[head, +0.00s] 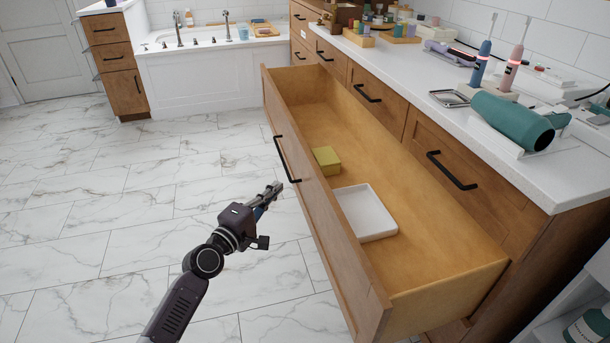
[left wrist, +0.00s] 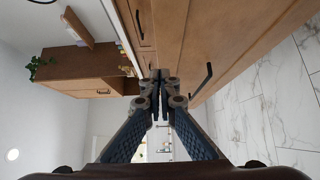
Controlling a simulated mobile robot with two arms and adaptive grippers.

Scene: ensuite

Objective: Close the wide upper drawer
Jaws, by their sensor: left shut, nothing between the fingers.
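The wide upper drawer (head: 330,240) is wooden and pulled far out of the vanity in the head view. A yellow-green box (head: 326,160) and a white tray (head: 365,212) lie inside it. Its black bar handle (head: 287,160) is on the front panel; a black handle also shows in the left wrist view (left wrist: 201,80). My left gripper (head: 276,188) is shut and empty, in front of the drawer's front panel, just below and left of the handle. It also shows in the left wrist view (left wrist: 160,75). I cannot tell whether it touches the panel. My right gripper is not in view.
The white counter (head: 440,80) above holds a green hair dryer (head: 515,120), electric toothbrushes and several small items. Closed drawers line the vanity behind the open one. A bathtub (head: 210,65) stands at the back. The marble floor at left is clear.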

